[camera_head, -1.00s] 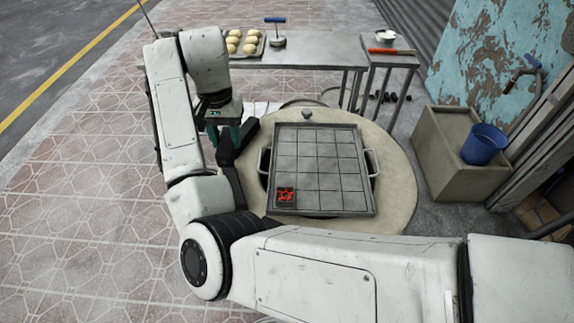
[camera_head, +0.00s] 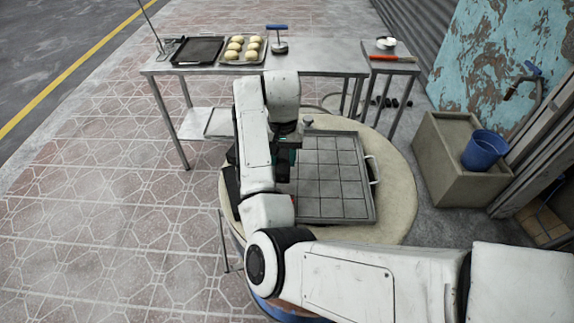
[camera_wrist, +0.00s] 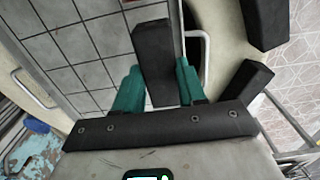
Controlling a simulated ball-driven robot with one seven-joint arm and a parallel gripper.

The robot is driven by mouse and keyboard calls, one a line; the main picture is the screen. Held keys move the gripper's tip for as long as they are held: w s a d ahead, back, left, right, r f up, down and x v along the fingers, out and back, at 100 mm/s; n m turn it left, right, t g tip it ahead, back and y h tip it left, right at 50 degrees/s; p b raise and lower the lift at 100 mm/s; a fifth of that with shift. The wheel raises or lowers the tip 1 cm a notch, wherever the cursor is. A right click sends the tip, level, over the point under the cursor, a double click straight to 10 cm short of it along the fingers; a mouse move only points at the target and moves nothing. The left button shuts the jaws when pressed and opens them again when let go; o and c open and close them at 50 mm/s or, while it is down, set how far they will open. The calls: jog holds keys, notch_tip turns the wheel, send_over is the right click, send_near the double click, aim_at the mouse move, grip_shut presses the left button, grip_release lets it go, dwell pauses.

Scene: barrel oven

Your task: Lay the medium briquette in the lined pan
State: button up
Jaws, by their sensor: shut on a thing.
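My gripper (camera_wrist: 157,70), with teal fingers, is shut on a dark, long briquette (camera_wrist: 153,40) in the wrist view; its size against the others is hard to judge. In the head view my gripper (camera_head: 287,160) is at the left side of the lined pan (camera_head: 340,172), and my arm hides the briquette. The pan is a grey square tray marked into cells; it also shows in the wrist view (camera_wrist: 85,45). There the held briquette overlaps the pan's edge beside a handle. Its height above the pan is unclear.
Two other dark briquettes (camera_wrist: 265,22) (camera_wrist: 243,86) lie outside the pan on the round pale top (camera_head: 395,205). Behind stand a metal table (camera_head: 310,62) with trays and a small side table (camera_head: 395,65). A blue bucket (camera_head: 486,150) sits right.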

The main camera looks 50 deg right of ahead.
aim_at(287, 167)
jog(key=shift+s+d+f+p, duration=0.15)
jog(key=shift+d+f+p, duration=0.05)
jog(key=shift+f, duration=0.85)
jog(key=shift+s+d+f+p, duration=0.15)
jog(key=shift+d+f, duration=0.05)
jog(key=shift+f, duration=0.85)
jog(key=shift+f, duration=0.1)
jog(key=o, duration=0.8)
jog(key=shift+o, duration=0.2)
notch_tip(287, 167, up, 12)
jog(key=shift+r+p, duration=0.15)
jog(key=shift+p, duration=0.2)
